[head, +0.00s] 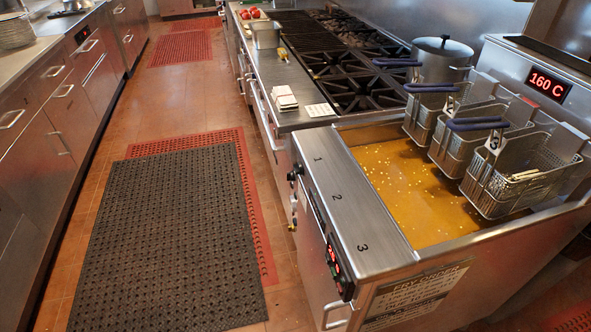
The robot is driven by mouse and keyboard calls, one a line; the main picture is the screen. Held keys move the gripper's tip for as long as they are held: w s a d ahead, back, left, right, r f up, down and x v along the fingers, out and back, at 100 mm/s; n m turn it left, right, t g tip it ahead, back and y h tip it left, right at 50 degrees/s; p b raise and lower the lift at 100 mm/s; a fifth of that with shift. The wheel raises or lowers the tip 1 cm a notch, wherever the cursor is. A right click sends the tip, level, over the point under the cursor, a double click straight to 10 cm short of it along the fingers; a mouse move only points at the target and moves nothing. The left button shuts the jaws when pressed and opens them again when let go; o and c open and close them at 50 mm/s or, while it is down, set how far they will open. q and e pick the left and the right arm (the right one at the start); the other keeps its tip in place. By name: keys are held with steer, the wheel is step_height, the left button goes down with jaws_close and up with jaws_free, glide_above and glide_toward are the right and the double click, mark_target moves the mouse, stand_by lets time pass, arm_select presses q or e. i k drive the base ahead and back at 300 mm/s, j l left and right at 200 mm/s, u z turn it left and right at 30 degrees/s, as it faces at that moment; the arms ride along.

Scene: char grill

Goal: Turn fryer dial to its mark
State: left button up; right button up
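The fryer (370,235) stands at the right, with yellow oil in its vat (405,185) and the numbers 1, 2 and 3 on its front ledge. Small black knobs (294,174) stick out from its front face near the 1; I see them only edge-on from above. A black control panel with red digits (337,262) sits lower on the same face, near the 3. I cannot make out a dial pointer or mark from this angle. A red display (548,86) on the back reads 160 C. Neither of my grippers is in view.
Wire baskets (510,175) with blue handles hang at the vat's back. A lidded pot (441,60) and burner grates (350,85) lie beyond the fryer. A black floor mat (175,235) over a red one covers the clear aisle. Steel drawers (60,90) line the left.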

mark_target(298, 169)
steer(key=j+z, duration=0.1)
steer(key=z, duration=0.25)
steer(key=i+j+z, duration=0.1)
steer(key=z, duration=0.2)
steer(key=j+z, duration=0.1)
steer(key=z, duration=0.25)
steer(key=i+j+z, duration=0.15)
steer(key=j+z, duration=0.2)
steer(key=j, duration=0.5)
steer(key=j+z, duration=0.3)
steer(key=j, duration=0.55)
steer(key=j+z, duration=0.35)
steer(key=j, duration=0.55)
